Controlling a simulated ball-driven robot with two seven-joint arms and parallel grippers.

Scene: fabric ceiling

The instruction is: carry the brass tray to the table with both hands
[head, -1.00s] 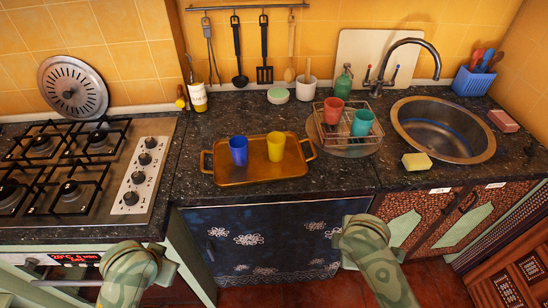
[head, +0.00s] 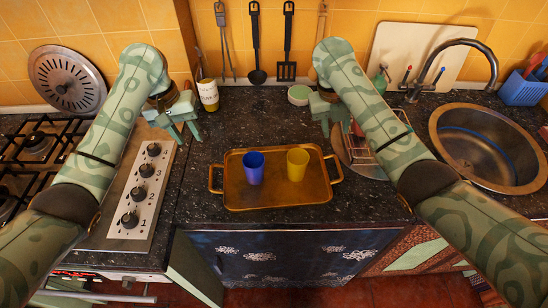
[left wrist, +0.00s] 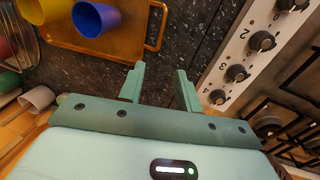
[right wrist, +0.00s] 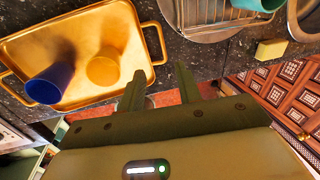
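The brass tray (head: 277,199) lies on the dark speckled counter, with a handle at its left end and one at its right end. A blue cup (head: 253,168) and a yellow cup (head: 297,164) stand upright on it. My left gripper (head: 187,136) is open and empty above the counter, behind and left of the tray's left handle; the left wrist view shows that handle (left wrist: 156,28) apart from the fingers. My right gripper (head: 335,130) is open and empty, behind and right of the tray; the right wrist view shows the right handle (right wrist: 156,42) apart from the fingers.
The stove knob panel (head: 139,195) is left of the tray. A wire rack (head: 388,142), partly hidden by my right arm, and the sink (head: 487,147) are to the right. A white-and-yellow pot (head: 208,95) and a green-lidded tub (head: 299,95) stand behind. No table is in view.

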